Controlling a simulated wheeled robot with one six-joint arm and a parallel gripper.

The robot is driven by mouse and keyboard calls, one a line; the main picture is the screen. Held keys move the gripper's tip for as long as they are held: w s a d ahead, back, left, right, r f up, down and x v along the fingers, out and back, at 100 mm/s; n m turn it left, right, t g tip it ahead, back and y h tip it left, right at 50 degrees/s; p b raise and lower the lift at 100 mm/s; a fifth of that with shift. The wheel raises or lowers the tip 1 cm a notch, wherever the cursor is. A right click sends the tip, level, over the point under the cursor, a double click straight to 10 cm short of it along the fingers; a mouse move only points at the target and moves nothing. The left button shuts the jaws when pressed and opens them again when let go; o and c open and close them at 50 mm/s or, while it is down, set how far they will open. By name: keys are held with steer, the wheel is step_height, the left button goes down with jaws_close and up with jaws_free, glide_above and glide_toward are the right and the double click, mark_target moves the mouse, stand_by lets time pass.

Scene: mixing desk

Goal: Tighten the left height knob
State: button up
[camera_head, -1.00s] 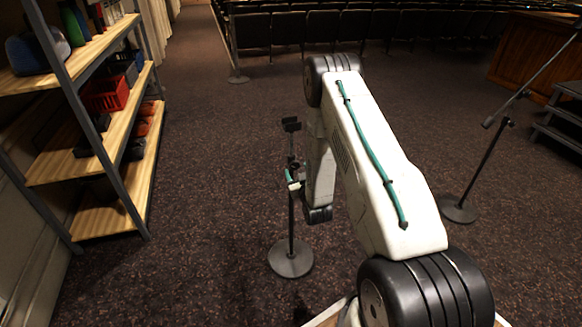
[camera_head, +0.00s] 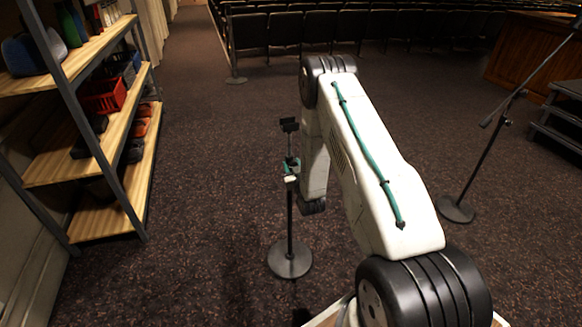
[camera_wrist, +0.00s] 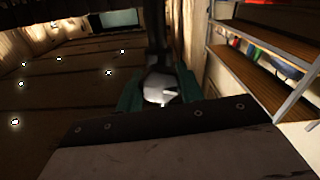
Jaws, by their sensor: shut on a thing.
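The left stand has a round dark base (camera_head: 290,260) and a thin upright pole, with a dark holder (camera_head: 290,125) at its top. My gripper (camera_head: 291,166) is at the upper part of the pole, its teal fingers partly hidden in the head view. In the wrist view the teal fingers of my gripper (camera_wrist: 160,88) are shut around the pale left height knob (camera_wrist: 160,92), with the dark pole running up behind it. A small pale part also shows just below the fingers in the head view. The exact angle of the knob cannot be told.
A shelf unit (camera_head: 108,150) with bins and other items stands at the left. A second stand (camera_head: 457,208) with a slanted boom is at the right, near dark steps (camera_head: 560,120). Rows of seats (camera_head: 330,32) are at the back. The carpet around the left stand is clear.

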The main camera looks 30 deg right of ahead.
steer(key=shift+m, duration=1.3)
steer(key=o, duration=1)
steer(key=shift+a, duration=0.1)
steer(key=v, duration=0.8)
